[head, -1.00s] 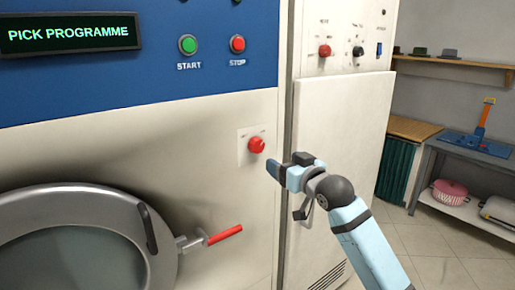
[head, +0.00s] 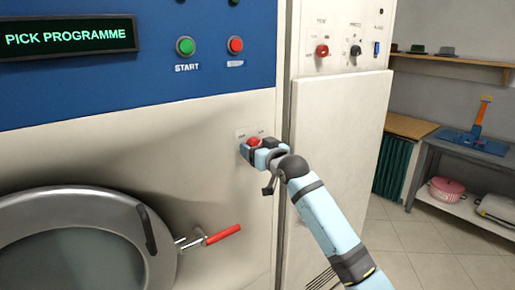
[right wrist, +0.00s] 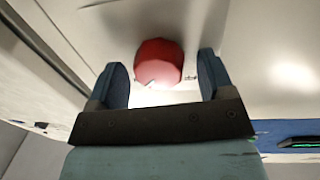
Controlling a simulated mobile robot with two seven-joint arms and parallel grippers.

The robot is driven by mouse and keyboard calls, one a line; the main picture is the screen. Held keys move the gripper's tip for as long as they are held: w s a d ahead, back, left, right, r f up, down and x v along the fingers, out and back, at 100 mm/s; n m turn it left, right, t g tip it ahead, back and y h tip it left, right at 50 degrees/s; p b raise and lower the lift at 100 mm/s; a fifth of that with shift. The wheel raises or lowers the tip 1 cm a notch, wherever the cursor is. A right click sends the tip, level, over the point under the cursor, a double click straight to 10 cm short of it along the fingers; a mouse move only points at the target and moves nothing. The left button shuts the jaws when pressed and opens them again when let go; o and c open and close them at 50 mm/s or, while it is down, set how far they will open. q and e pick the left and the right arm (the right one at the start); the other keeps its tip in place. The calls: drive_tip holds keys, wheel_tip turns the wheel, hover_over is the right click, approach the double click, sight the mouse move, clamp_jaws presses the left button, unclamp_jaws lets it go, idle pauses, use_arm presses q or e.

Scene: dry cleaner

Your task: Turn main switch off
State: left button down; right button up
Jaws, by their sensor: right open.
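The main switch is a red rotary knob (head: 254,141) on a small pale plate on the machine's cream front, below the blue panel. In the head view my right gripper (head: 256,146) is at the knob and covers its lower part. In the right wrist view the red knob (right wrist: 158,62) lies between the two dark fingers of my right gripper (right wrist: 161,78), with a gap on each side. The right gripper is open. The lettering on the plate is too small to read, so the knob's setting cannot be told. My left gripper is not in view.
A green START button (head: 186,46) and a red STOP button (head: 235,45) sit above. A round door (head: 75,200) with a red-handled lever (head: 223,234) is at lower left. A cream cabinet (head: 340,150) stands close on the right, with a shelf unit (head: 460,150) beyond.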

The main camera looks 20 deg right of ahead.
drive_tip(key=c, duration=0.9)
drive_tip(key=shift+n, duration=0.4)
drive_tip(key=shift+d+f+n+t+y+p, duration=0.1)
drive_tip(key=shift+n+y+p, duration=0.25)
drive_tip(key=shift+n+p, duration=1.8)
drive_tip(key=shift+a+r+n+t+y+p, duration=0.1)
drive_tip(key=shift+n+y+p, duration=0.25)
drive_tip(key=shift+n, duration=3.55)
drive_tip(key=shift+d+f+n+t+y+p, duration=0.1)
drive_tip(key=shift+n+y+p, duration=0.65)
drive_tip(key=shift+n, duration=2.3)
drive_tip(key=shift+h+p, duration=0.4)
drive_tip(key=shift+h, duration=0.05)
drive_tip(key=o, duration=0.9)
